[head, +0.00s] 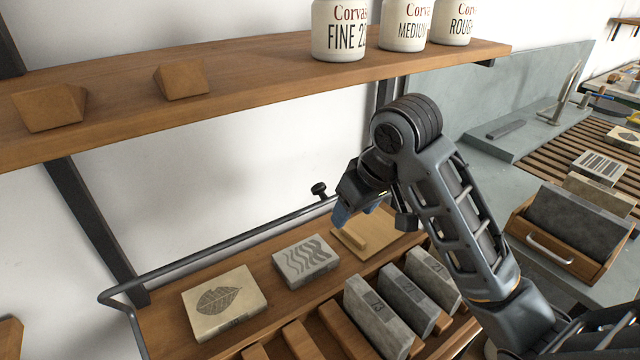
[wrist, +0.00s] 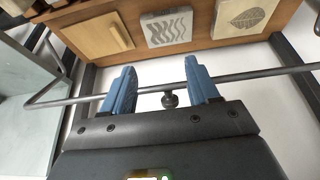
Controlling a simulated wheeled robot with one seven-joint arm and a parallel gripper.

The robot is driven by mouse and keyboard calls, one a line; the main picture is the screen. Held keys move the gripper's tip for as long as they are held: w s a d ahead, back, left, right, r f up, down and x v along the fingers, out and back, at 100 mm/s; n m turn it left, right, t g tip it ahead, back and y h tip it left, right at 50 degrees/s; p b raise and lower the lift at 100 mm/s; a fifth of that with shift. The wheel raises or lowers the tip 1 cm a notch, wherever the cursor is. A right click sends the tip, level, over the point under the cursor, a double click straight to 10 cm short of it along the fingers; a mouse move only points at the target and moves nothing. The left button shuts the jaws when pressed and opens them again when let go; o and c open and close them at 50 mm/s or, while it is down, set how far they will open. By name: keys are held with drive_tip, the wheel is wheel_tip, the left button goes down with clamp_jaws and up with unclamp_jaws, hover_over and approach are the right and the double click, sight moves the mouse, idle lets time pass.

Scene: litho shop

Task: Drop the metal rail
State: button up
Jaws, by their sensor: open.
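The metal rail (head: 226,242) is a thin dark bar along the wall side of the wooden shelf, bent at its left end. It stands raised above the shelf's back edge. A dark round knob (head: 319,189) sits on it, close to my gripper (head: 353,208). In the wrist view the rail (wrist: 250,77) runs across behind both blue fingers. The knob (wrist: 169,99) shows in the gap between them. Whether the fingers touch the rail is unclear.
The shelf holds a leaf-print block (head: 224,302), a wavy-print block (head: 306,261) and a plain wooden piece (head: 364,236). Grey numbered stones (head: 378,318) stand in slots in front. An upper shelf (head: 250,84) with white jars (head: 338,30) hangs above.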

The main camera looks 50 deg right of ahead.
sight(320, 185)
drive_tip(key=w+d+b, duration=0.1)
drive_tip(key=w, duration=0.2)
drive_tip(key=w+d+b, duration=0.1)
drive_tip(key=w, duration=0.3)
drive_tip(key=w+d+b, duration=0.1)
drive_tip(key=w, duration=0.2)
drive_tip(key=shift+w+f, duration=0.15)
drive_tip(key=shift+w, duration=0.1)
drive_tip(key=shift+w+f+b, duration=0.1)
drive_tip(key=shift+f+b, duration=0.2)
drive_tip(key=shift+f, duration=0.1)
clamp_jaws()
idle(0.5)
